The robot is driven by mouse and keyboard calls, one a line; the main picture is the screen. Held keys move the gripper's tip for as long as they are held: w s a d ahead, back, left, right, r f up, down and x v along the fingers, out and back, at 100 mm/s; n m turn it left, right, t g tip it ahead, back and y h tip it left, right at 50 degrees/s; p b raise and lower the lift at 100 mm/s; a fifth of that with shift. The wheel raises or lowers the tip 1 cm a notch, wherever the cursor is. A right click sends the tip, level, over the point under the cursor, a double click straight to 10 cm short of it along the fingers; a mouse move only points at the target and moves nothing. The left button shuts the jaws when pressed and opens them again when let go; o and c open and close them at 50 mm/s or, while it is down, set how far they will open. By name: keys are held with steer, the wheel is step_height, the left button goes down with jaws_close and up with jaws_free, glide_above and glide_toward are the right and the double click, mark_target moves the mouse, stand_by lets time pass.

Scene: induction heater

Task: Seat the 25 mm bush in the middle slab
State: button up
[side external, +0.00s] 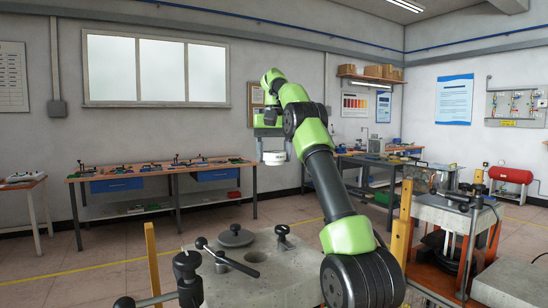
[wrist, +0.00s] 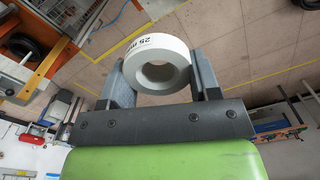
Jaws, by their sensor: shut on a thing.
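The white bush (wrist: 170,51) is a thick ring with "25" and further lettering, partly legible, on its side. My gripper (wrist: 160,74) is shut on it, one finger at each side, in the wrist view. In the side external view my gripper (side external: 272,140) points down, holding the bush (side external: 274,158) high in the air, apart from any slab. A grey concrete slab (side external: 290,262) at the bottom centre has a round dark hole in its top. A second slab (side external: 440,213) stands at the right and part of another (side external: 510,283) at the lower right. I cannot tell which is the middle one.
A round grey disc (side external: 236,238), a black-handled tool (side external: 232,258) and a dark clamp knob (side external: 283,236) are on the centre slab. Orange posts (side external: 402,225) rise near the right slab. A wooden workbench (side external: 160,172) stands along the back wall. The floor between is clear.

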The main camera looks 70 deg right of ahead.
steer(key=shift+w+a+f+n, duration=0.2)
steer(key=shift+a+f+n, duration=1.85)
steer(key=shift+f, duration=0.85)
steer(key=shift+w+a+f+n, duration=0.2)
steer(key=shift+a+f+n, duration=1.9)
steer(key=shift+f, duration=0.75)
steer(key=shift+w+a+f+n, duration=0.2)
steer(key=shift+a+f+n, duration=1.85)
steer(key=shift+f, duration=0.85)
steer(key=shift+a+f, duration=0.1)
steer(key=shift+a, duration=0.05)
steer(key=shift+f, duration=0.2)
steer(key=o, duration=1.1)
